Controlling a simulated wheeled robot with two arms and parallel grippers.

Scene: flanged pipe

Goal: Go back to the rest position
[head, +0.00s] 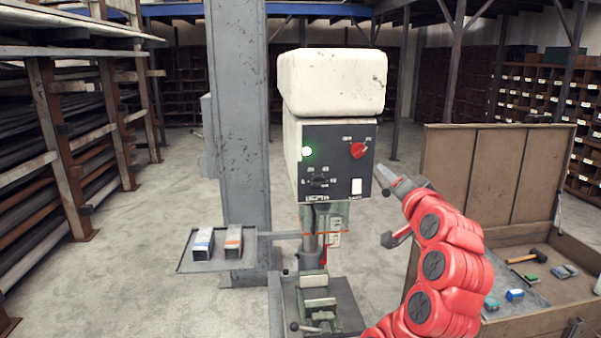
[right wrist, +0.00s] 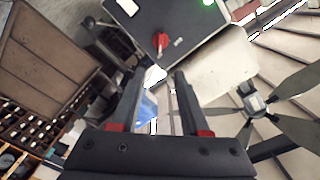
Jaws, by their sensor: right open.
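My right gripper (head: 382,208) is at the end of my red right arm, in front and to the right of a drill press control panel (head: 334,185). It is open and empty, and its two dark fingers are apart in the right wrist view (right wrist: 158,76). A red knob (head: 358,149) sits at the panel's upper right. In the right wrist view the red knob (right wrist: 161,42) lies just beyond the fingertips, apart from them. A green light (head: 307,151) glows at the panel's left. My left gripper is not in view.
An open wooden chest (head: 497,180) with tools stands close on the right, its lid raised. The drill press's white head (head: 332,82) rises beside a grey column (head: 240,120). A side tray (head: 207,263) holds two small boxes. Loaded racks (head: 50,110) line the left; the floor between is clear.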

